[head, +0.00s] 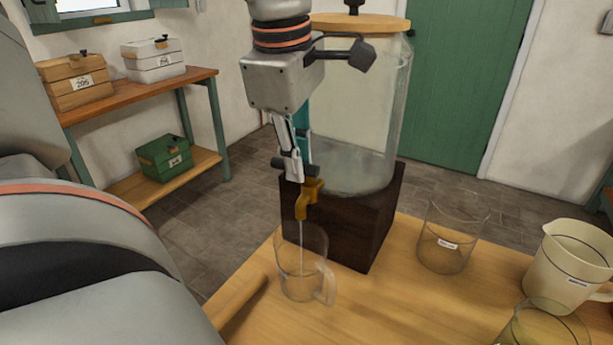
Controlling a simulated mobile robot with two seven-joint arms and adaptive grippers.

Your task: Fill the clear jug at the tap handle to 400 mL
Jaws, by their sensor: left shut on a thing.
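The clear jug (299,278) stands upright on the wooden table under the tap, its handle to the right. A thin stream of water falls from the brass tap (306,203) into it. The water level and any marks in the jug are too faint to read. The tap is at the front of a large glass dispenser (362,125) with a wooden lid, on a dark wooden block (372,229). My left gripper (295,172) points down and is shut on the tap handle, which its fingers mostly hide. My right gripper is not in view.
A clear beaker (446,240) with a label, a cream jug (570,268) and another glass vessel (540,325) stand on the table (400,300) to the right. A shelf (180,92) with several boxes stands at the left wall. A green door (465,80) is behind.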

